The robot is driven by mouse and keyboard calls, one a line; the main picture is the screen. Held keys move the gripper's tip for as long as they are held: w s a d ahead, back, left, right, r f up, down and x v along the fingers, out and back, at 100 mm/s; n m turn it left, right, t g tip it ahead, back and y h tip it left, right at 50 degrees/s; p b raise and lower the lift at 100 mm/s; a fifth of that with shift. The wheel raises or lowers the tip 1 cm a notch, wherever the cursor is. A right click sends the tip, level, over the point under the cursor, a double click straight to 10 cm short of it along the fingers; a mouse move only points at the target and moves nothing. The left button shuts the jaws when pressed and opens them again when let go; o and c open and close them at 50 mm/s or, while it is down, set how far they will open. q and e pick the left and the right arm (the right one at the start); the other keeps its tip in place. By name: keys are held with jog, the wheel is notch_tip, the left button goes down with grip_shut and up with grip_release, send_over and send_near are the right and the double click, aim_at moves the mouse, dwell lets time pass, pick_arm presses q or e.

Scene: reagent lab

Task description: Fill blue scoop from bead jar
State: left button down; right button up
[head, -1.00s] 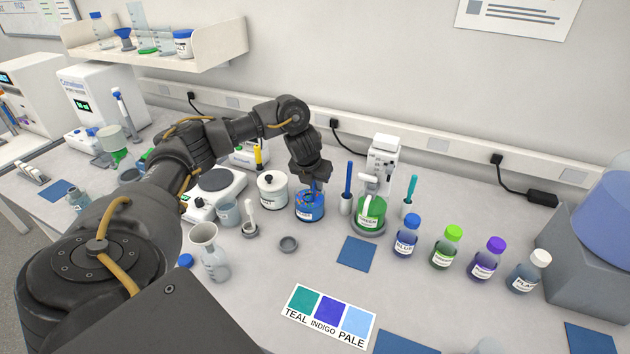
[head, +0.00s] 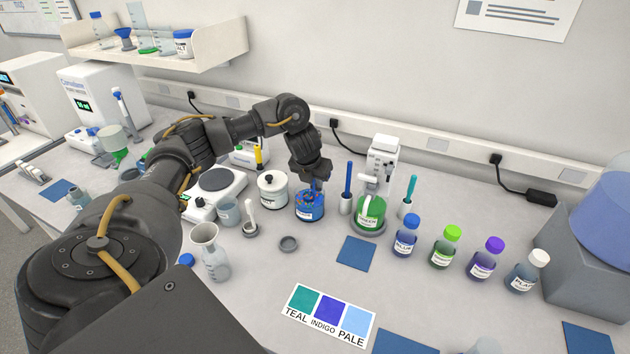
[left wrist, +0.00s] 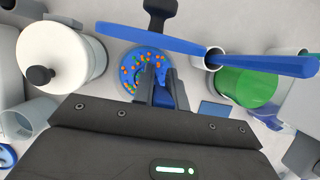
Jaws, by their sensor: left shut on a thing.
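The bead jar (head: 309,212) is a short blue-rimmed tub of mixed coloured beads with a white label. It stands mid-bench, and its beads also show from above in the left wrist view (left wrist: 130,74). My left gripper (head: 315,183) points down right over the jar's mouth. It is shut on the blue scoop (left wrist: 163,96), a bit of which shows between the fingers. The scoop's bowl is hidden by the fingers, so I cannot tell how many beads it holds. My right gripper is not in view.
A white lidded jar (head: 272,190) stands close left of the bead jar. A blue stick in a white holder (head: 346,204) and a green flask (head: 371,212) stand close right. A blue mat (head: 356,254) is bare.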

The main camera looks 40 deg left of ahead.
pick_arm(q)
jog(key=shift+r+p, duration=3.2)
jog(key=shift+r, duration=0.75)
